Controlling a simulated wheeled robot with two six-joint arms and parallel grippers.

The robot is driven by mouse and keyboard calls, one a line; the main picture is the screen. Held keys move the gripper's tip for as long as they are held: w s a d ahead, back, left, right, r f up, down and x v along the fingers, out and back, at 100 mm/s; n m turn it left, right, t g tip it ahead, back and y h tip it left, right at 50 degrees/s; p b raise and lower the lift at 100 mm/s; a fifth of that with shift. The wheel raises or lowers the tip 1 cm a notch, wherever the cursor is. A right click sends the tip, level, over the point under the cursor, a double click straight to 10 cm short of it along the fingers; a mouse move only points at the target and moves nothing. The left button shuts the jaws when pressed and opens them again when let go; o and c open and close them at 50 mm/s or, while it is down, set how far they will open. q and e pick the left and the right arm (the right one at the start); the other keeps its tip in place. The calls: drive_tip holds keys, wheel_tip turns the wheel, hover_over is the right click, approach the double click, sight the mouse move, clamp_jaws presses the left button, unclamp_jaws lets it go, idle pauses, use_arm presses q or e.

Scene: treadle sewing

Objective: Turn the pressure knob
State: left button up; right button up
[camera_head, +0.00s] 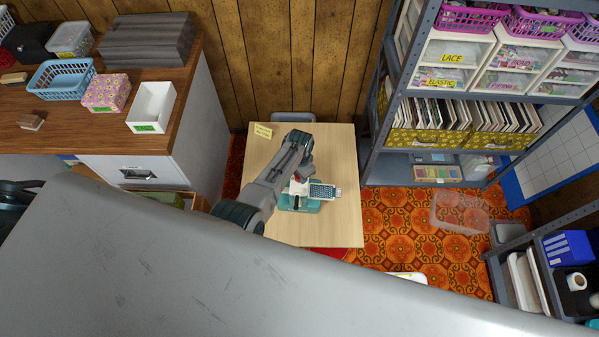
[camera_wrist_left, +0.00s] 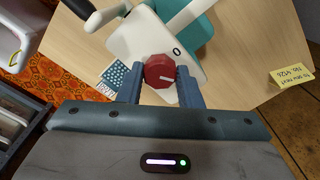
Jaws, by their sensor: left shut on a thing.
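The pressure knob is a red faceted knob (camera_wrist_left: 160,71) with a white line on its face, on a white and teal machine (camera_wrist_left: 205,35). In the left wrist view my left gripper (camera_wrist_left: 161,77) has one blue-grey finger on each side of the knob, shut on it. A "0" mark shows on the white body beside the knob. In the head view the machine (camera_head: 300,203) stands on a pale wooden table (camera_head: 330,229). My left arm reaches over it and hides part of it. My right gripper is not in view.
A patterned blue-and-white piece (camera_head: 322,191) lies at the machine's right side. A wooden-topped cabinet (camera_head: 190,90) is on the left. A metal shelf (camera_head: 373,150) stands on the right. The table's front right is clear.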

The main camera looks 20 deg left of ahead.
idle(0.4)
use_arm(q)
drive_tip(key=o, duration=1)
wheel_tip(320, 180, up, 11)
drive_tip(key=shift+f, duration=0.1)
idle(0.4)
